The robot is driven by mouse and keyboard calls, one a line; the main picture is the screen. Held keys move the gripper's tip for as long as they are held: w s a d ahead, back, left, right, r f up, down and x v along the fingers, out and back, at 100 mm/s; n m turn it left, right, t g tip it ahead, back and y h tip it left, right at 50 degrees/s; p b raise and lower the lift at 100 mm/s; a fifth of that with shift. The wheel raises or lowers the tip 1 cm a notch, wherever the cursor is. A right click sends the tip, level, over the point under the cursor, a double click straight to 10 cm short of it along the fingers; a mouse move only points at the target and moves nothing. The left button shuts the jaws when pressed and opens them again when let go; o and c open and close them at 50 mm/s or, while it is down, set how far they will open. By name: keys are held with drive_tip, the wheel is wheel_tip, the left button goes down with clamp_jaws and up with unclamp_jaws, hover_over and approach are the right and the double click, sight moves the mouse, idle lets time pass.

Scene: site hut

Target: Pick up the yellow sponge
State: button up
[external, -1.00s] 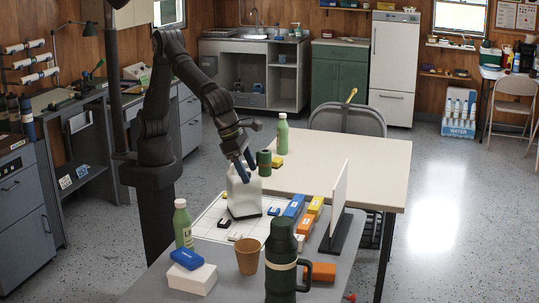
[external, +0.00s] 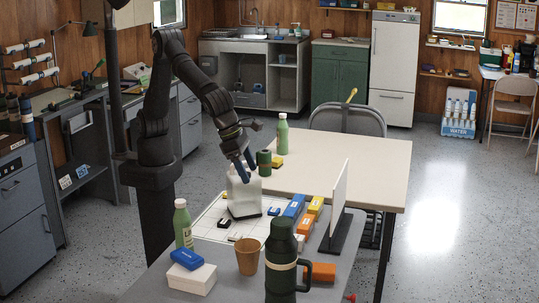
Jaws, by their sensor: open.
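A longer yellow block (external: 316,206) sits among coloured blocks on the grey table; I cannot tell for certain which is the sponge. My gripper (external: 246,172) is open and points down at the top of a whitish translucent container (external: 244,198). Its fingers overlap the container's top in the picture; contact cannot be told. The gripper is left of both yellow blocks in the picture.
A white upright panel (external: 340,197) stands right of the coloured blocks. A dark green flask (external: 281,258), brown cup (external: 248,256) and green bottle (external: 182,223) stand at the front. Another green bottle (external: 282,134) stands on the cream table (external: 350,160), whose right side is clear.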

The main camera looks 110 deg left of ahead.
drive_tip(key=shift+c, duration=0.9)
drive_tip(key=w+a+f+n+g, duration=0.1)
drive_tip(key=w+a+f+n, duration=0.1)
drive_tip(key=a, duration=1)
drive_tip(key=w+a+f+n+g+y, duration=0.1)
drive_tip(key=w+a+f+n, duration=0.1)
drive_tip(key=a, duration=1.1)
drive_tip(key=w+a+f+n+g, duration=0.1)
drive_tip(key=w+a+f+n, duration=0.15)
drive_tip(key=a, duration=0.95)
drive_tip(key=n+g+h, duration=0.2)
drive_tip(key=n, duration=0.6)
hover_over(276, 160)
wheel_tip(276, 160, down, 5)
wheel_tip(276, 160, down, 17)
drive_tip(key=shift+s+a+r, duration=0.1)
drive_tip(key=shift+r, duration=0.05)
drive_tip(key=c, duration=1)
